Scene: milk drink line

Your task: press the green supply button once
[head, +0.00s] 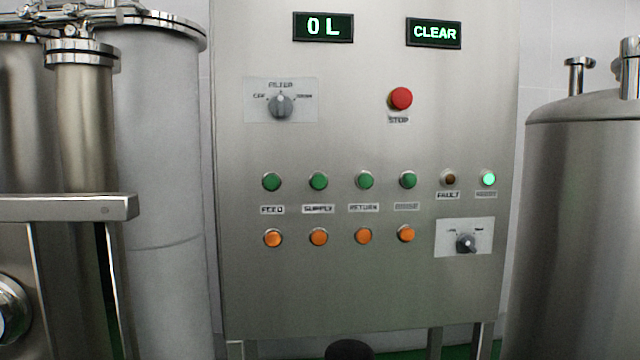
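The green supply button (318,181) is on the steel control panel (350,290), second from the left in a row of green buttons. The label reading SUPPLY (318,209) is under it, and an orange button (318,237) is below that label. The green button looks unlit. My gripper is not in view, and nothing covers the button.
Green feed (272,182) and return (365,180) buttons flank it. A red stop button (400,98) and filter knob (280,105) are above. Steel tanks stand left (160,180) and right (575,220).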

